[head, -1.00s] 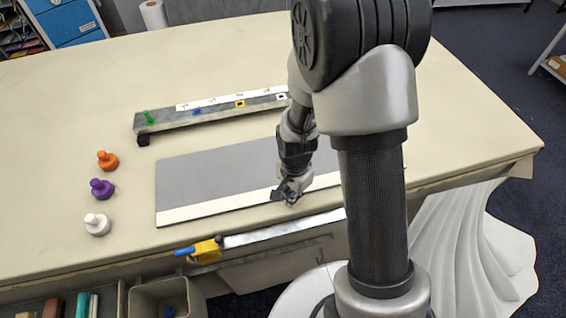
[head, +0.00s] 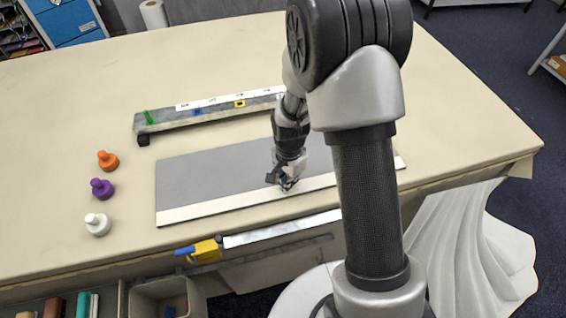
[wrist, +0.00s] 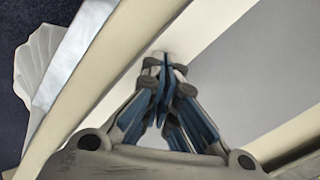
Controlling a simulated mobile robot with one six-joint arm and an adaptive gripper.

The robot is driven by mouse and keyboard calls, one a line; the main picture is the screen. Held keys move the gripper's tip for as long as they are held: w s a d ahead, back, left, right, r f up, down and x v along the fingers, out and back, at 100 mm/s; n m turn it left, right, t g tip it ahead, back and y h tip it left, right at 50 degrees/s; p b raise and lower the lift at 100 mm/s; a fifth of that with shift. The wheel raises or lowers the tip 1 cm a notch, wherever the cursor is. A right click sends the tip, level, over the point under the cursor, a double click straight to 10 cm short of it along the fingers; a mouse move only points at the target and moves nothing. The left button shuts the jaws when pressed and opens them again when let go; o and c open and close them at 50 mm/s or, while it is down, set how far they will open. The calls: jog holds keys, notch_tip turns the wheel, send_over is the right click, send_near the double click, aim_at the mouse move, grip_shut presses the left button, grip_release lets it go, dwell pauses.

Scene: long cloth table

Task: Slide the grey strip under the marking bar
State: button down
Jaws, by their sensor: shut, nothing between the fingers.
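The grey strip (head: 210,178) lies flat on the table, with a pale band (head: 220,207) along its near edge. It also shows in the wrist view (wrist: 262,75). The marking bar (head: 165,122) stands beyond the strip, parallel to it, with a white scale on top and a bare gap of table between them. My gripper (head: 286,184) is shut and empty over the strip's near edge by the pale band. In the wrist view its fingertips (wrist: 162,62) meet at the pale band; I cannot tell whether they touch it. My arm hides the right part of the bar.
An orange (head: 108,160), a purple (head: 102,188) and a white knobbed weight (head: 97,224) stand left of the strip. A green peg (head: 148,117) is at the bar's left end. A yellow clamp (head: 206,251) sits at the table's front edge.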

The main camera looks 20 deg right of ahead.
jog(key=shift+w, duration=8.2)
jog(key=shift+r, duration=0.15)
jog(key=shift+s+r+p, duration=0.2)
jog(key=shift+r+p, duration=0.35)
jog(key=shift+r, duration=0.4)
jog(key=shift+s+r+p, duration=0.2)
jog(key=shift+r+p, duration=0.4)
jog(key=shift+r, duration=0.4)
jog(key=shift+s+r+p, duration=0.2)
jog(key=shift+r+p, duration=0.35)
jog(key=shift+r, duration=0.4)
jog(key=s+r+n+t+b, duration=0.1)
jog(key=s+r+n, duration=0.2)
jog(key=s+r, duration=0.5)
jog(key=s+r+n+t, duration=0.15)
jog(key=s+r, duration=0.25)
jog(key=r, duration=0.8)
jog(key=s+r+n+t+b, duration=0.1)
jog(key=s+r+n, duration=0.3)
jog(key=s, duration=1.9)
jog(key=n+t, duration=0.1)
jog(key=n, duration=0.2)
jog(key=shift+b, duration=0.35)
